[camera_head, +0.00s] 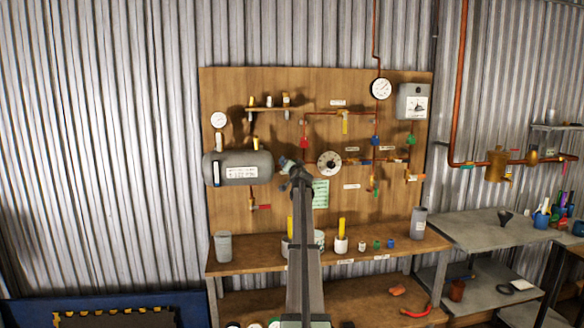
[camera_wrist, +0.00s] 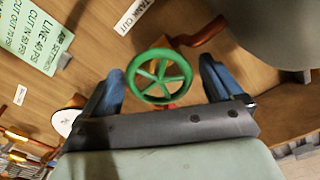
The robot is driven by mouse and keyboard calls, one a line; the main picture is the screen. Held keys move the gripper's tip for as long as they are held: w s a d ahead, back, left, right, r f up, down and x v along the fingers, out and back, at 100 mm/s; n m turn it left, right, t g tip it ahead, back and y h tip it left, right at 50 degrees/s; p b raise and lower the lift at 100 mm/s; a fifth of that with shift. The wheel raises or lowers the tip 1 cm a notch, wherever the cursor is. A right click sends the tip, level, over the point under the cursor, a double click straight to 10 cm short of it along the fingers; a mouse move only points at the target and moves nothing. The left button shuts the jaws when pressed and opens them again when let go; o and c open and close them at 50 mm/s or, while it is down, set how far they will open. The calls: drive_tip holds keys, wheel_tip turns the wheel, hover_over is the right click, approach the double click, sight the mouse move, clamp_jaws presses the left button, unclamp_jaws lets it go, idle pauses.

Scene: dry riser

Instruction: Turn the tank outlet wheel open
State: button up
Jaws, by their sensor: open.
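The tank outlet wheel (camera_wrist: 158,76) is a green ring with several spokes, seen face-on in the wrist view. A white label reading "TANK OUT" (camera_wrist: 136,14) is beside it on the board. My gripper (camera_wrist: 162,70) is open, with a blue finger on each side of the wheel. Gaps show between the fingers and the rim, and I see no grip on it. In the head view my gripper (camera_head: 287,163) is at the right end of the grey tank (camera_head: 237,168) and hides the wheel there.
A white dial (camera_head: 329,163) is just right of my gripper on the wooden board (camera_head: 320,88). Red (camera_head: 304,142), blue (camera_head: 375,141) and green (camera_head: 411,139) handles sit on nearby pipes. A green notice (camera_head: 320,194) hangs below. Pots stand on the shelf (camera_head: 400,243).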

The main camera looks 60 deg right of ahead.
drive_tip(key=v, duration=1.3)
drive_tip(key=shift+s+a, duration=0.25)
